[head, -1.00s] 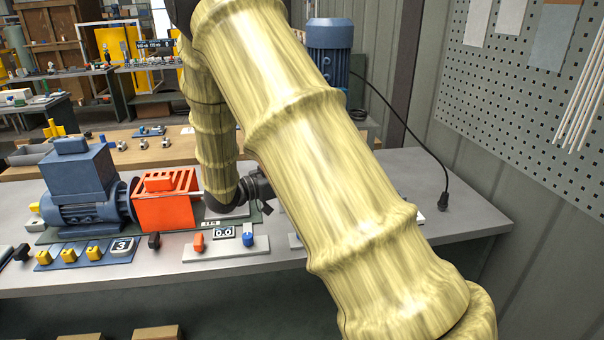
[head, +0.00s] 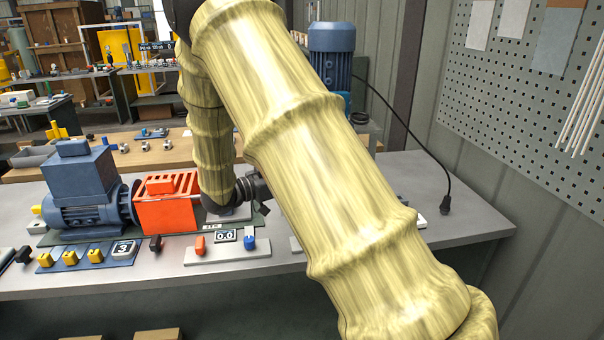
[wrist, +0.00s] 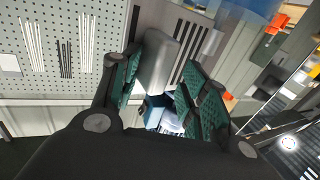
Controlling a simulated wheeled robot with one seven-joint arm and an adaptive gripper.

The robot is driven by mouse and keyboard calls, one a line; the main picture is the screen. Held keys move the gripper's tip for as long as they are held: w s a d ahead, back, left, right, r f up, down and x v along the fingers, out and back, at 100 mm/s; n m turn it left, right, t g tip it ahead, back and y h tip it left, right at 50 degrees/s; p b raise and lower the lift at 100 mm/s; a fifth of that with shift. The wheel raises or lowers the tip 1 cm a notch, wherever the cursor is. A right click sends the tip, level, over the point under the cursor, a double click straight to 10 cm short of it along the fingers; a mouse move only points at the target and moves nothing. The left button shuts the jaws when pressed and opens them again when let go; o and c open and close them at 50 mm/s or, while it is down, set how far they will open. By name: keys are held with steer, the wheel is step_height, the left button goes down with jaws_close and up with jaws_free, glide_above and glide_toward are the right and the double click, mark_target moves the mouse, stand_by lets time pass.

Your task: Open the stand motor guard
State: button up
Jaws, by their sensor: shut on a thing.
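A blue motor (head: 88,205) stands on the bench at the left in the head view. An orange-red slotted guard (head: 167,213) sits beside it on the right. A second, upright blue motor (head: 331,65) stands farther back, partly behind my arm. I cannot tell which cover belongs to the stand motor. My gripper (wrist: 158,82) shows in the wrist view, its green-padded fingers on both sides of a rounded grey bar (wrist: 159,62), shut on it. A light panel with dark slots (wrist: 192,50) lies beyond the bar.
Small controls with orange and blue knobs (head: 200,245) line the bench's front. A black cable (head: 421,145) hangs at the right with its plug on the bench. A pegboard wall (head: 527,100) stands at the right. The bench's right end is mostly clear.

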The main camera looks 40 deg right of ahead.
steer(key=w+a+p, duration=0.1)
steer(key=w+a, duration=0.5)
steer(key=a, duration=0.3)
steer(key=shift+w+f, duration=0.15)
steer(key=shift+w, duration=0.2)
stand_by(1.0)
steer(key=shift+p, duration=0.3)
steer(key=shift+a, duration=0.1)
steer(key=w+a, duration=0.2)
steer(key=a, duration=0.9)
steer(key=shift+a, duration=0.35)
